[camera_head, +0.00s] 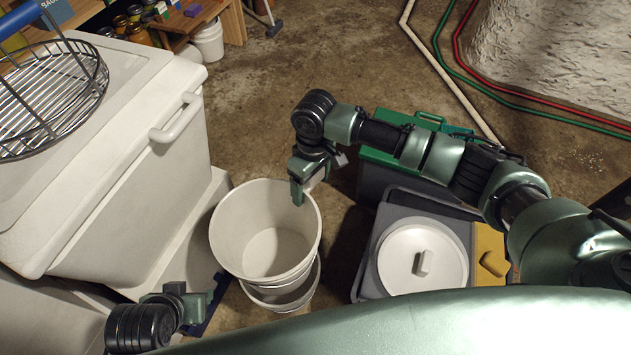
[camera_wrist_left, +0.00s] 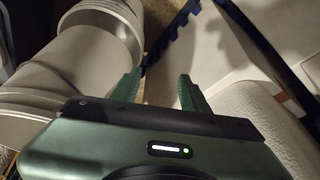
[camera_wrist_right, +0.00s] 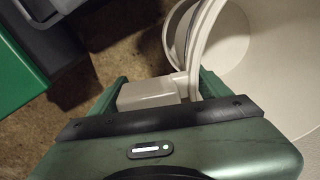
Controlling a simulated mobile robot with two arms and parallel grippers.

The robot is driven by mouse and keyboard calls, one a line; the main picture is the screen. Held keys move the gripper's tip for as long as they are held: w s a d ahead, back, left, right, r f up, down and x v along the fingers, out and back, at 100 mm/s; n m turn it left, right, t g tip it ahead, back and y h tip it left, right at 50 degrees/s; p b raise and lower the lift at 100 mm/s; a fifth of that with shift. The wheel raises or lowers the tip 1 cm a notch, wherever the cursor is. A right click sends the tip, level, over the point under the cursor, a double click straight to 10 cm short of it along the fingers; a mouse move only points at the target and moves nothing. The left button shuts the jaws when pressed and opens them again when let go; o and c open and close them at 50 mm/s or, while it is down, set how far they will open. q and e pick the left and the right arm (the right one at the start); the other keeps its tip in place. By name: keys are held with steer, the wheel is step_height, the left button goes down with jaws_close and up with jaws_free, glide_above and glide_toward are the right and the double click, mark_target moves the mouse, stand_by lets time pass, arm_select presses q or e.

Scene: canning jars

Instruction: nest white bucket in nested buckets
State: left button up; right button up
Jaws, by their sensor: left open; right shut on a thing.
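The white bucket (camera_head: 228,245) is held over the nested buckets (camera_head: 292,299), its mouth facing up. It overlaps their opening, and I cannot tell how far its base is inside. My right gripper (camera_head: 305,183) is shut on the white bucket's far right rim; the right wrist view shows the rim (camera_wrist_right: 196,45) between the fingers (camera_wrist_right: 165,90). My left gripper (camera_head: 200,305) is open and empty, low at the left of the buckets.
A large white cooler (camera_head: 110,150) with a wire basket (camera_head: 50,95) on top stands at left. A grey bin with a round white lid (camera_head: 420,250) stands at right, near a green-lidded box (camera_head: 385,155). Bare floor (camera_head: 270,100) lies behind the buckets.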

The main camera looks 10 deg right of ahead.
steer(key=shift+w+a+r+n, duration=0.15)
steer(key=shift+w+r+n, duration=0.05)
steer(key=shift+w+n, duration=0.1)
arm_select(q)
steer(key=s, duration=0.1)
steer(key=s+g, duration=0.1)
steer(key=shift+s+a+f, duration=0.15)
steer(key=shift+s+f, duration=0.2)
steer(key=shift+f, duration=0.05)
steer(key=shift+g, duration=0.3)
arm_select(e)
steer(key=shift+p, duration=0.35)
steer(key=shift+r+p, duration=0.1)
steer(key=shift+p, duration=0.35)
steer(key=shift+f, duration=0.9)
arm_select(q)
steer(key=shift+b+x, duration=0.35)
steer(key=shift+x, duration=0.85)
arm_select(e)
steer(key=shift+f, duration=0.95)
arm_select(q)
steer(key=shift+s, duration=0.15)
